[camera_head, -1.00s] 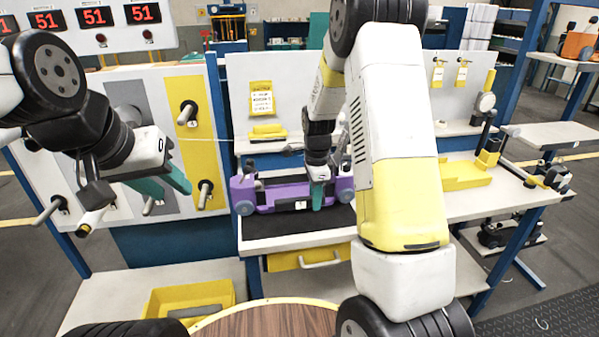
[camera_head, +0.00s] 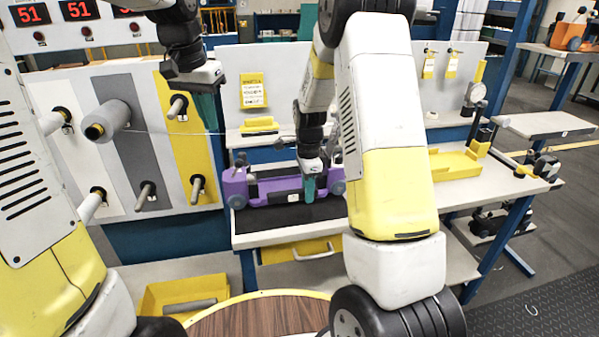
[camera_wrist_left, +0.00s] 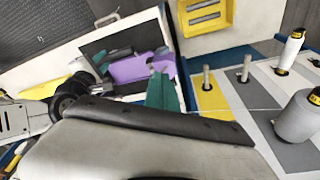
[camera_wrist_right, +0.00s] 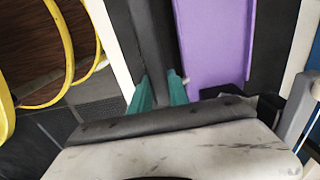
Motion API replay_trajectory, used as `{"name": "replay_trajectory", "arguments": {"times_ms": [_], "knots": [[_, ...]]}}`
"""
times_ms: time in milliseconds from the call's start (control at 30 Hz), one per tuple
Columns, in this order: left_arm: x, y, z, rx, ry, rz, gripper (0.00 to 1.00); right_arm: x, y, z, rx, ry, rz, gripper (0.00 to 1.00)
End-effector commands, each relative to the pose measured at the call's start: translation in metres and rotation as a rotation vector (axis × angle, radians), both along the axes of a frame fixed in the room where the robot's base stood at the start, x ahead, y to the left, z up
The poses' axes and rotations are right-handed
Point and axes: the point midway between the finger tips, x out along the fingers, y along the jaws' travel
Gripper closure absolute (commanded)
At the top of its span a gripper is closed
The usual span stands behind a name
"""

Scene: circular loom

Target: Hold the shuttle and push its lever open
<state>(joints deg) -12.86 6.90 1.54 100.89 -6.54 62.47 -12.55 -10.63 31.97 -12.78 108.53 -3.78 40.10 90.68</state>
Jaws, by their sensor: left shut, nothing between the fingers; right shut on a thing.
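The purple shuttle (camera_head: 262,190) lies on the dark mat of the workbench, and it also shows in the left wrist view (camera_wrist_left: 128,70) and right wrist view (camera_wrist_right: 215,45). My right gripper (camera_head: 309,189) is shut on the shuttle near its right end. In the right wrist view its teal fingers (camera_wrist_right: 160,92) stand either side of a dark part beside the purple body. My left gripper (camera_head: 208,114) is shut and empty, in the air up and left of the shuttle, before the yellow panel strip. I cannot make out the lever clearly.
A peg panel (camera_head: 140,183) stands left, with a grey spool (camera_head: 112,119) whose thread runs right. A yellow tray (camera_head: 455,165) sits on the bench at right. A yellow bin (camera_head: 165,295) is below left. My right arm hides part of the bench.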

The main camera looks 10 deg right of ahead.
Motion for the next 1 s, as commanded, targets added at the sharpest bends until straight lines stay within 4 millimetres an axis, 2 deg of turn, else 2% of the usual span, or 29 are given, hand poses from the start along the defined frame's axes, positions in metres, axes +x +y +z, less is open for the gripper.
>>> {"name": "replay_trajectory", "arguments": {"times_ms": [33, 200, 400, 600, 833, 1000], "knots": [[0.016, -0.010, -0.009, 0.016, 0.022, -0.031, 1.00, -0.004, 0.000, -0.004, 0.000, 0.011, 0.000, 1.00], [0.058, -0.037, -0.039, 0.063, 0.085, -0.121, 1.00, -0.004, 0.000, -0.004, 0.000, 0.011, 0.000, 1.00], [0.091, -0.063, -0.075, 0.105, 0.145, -0.205, 1.00, -0.004, 0.000, -0.004, 0.000, 0.011, 0.000, 1.00], [0.105, -0.076, -0.094, 0.127, 0.173, -0.246, 1.00, -0.004, 0.000, -0.004, 0.000, 0.011, 0.000, 1.00], [0.107, -0.078, -0.111, 0.131, 0.180, -0.253, 1.00, -0.004, 0.000, -0.004, 0.000, 0.011, 0.000, 1.00], [0.106, -0.078, -0.134, 0.130, 0.179, -0.252, 1.00, -0.004, 0.000, -0.004, 0.000, 0.011, 0.000, 1.00]]}}
